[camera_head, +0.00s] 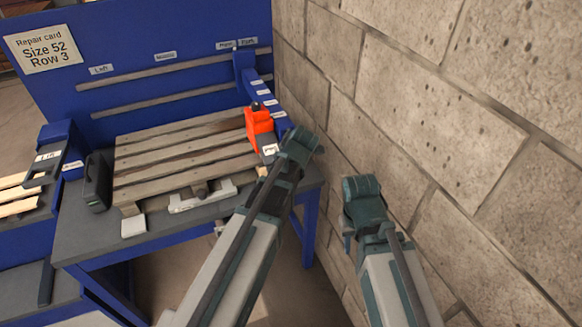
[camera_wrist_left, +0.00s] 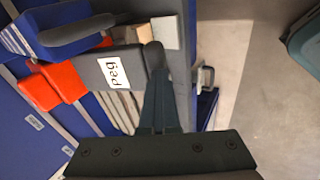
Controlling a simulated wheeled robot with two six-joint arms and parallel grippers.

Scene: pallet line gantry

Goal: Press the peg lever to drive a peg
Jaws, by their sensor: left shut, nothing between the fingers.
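The peg lever (camera_wrist_left: 118,70) is a dark grey arm with a white "peg" label, fixed to an orange tool body (camera_wrist_left: 62,80). In the head view the orange tool (camera_head: 258,124) stands at the right edge of the pallet, and the labelled lever (camera_head: 270,150) shows beside my left wrist. My left gripper (camera_wrist_left: 156,75) is shut and empty, its fingertips right at the lever's dark end; I cannot tell whether they touch. My right gripper (camera_head: 348,242) hangs away from the bench, near the block wall; its fingers are too unclear to read.
A wooden pallet (camera_head: 180,158) lies on the grey bench (camera_head: 75,235). A dark handled tool (camera_head: 96,183) stands at its left. A repair card (camera_head: 42,48) reads "Size 52 Row 3". The block wall (camera_head: 440,100) is close on the right.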

